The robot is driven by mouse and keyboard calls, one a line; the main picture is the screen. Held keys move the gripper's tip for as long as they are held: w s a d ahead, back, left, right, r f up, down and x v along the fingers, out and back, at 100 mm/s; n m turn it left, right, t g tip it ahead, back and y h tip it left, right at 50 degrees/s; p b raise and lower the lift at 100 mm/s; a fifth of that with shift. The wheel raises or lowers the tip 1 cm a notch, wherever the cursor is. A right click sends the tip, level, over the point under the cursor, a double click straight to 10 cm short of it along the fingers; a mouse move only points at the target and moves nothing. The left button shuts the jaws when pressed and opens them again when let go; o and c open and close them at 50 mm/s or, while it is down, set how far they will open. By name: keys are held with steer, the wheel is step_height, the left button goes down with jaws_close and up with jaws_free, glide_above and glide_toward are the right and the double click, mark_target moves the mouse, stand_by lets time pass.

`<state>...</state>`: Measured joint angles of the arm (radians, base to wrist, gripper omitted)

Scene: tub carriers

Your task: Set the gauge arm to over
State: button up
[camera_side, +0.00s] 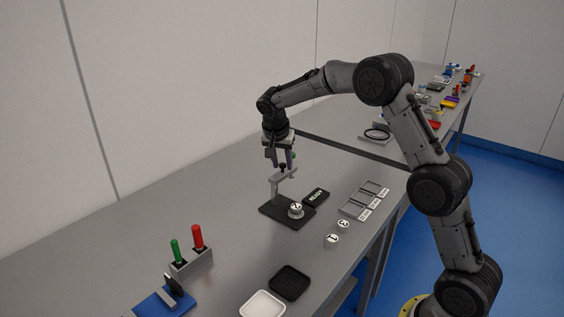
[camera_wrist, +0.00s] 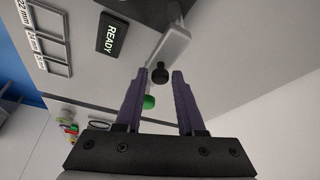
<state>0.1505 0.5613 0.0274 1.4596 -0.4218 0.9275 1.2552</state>
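The gauge stands on a black base plate (camera_side: 270,211) with a grey post (camera_side: 275,188). Its light grey gauge arm (camera_side: 285,175) sticks out level from the top of the post and also shows in the wrist view (camera_wrist: 172,42). A black knob (camera_wrist: 160,72) sits on the arm. A round numbered tub (camera_side: 296,211) is on the base plate below. My gripper (camera_side: 281,163) is above the arm, pointing down. In the wrist view its purple fingers (camera_wrist: 158,77) are apart, with the knob between their tips and gaps visible beside it.
A black READY sign (camera_side: 316,197) lies beside the base. Labelled grey frames (camera_side: 354,209) and two numbered tubs (camera_side: 332,240) are to the right. Black (camera_side: 290,282) and white (camera_side: 262,304) trays are in front. A green round thing (camera_wrist: 149,102) shows near the fingers.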

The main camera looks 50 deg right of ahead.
jaws_close()
steer(key=shift+r, duration=0.1)
stand_by(1.0)
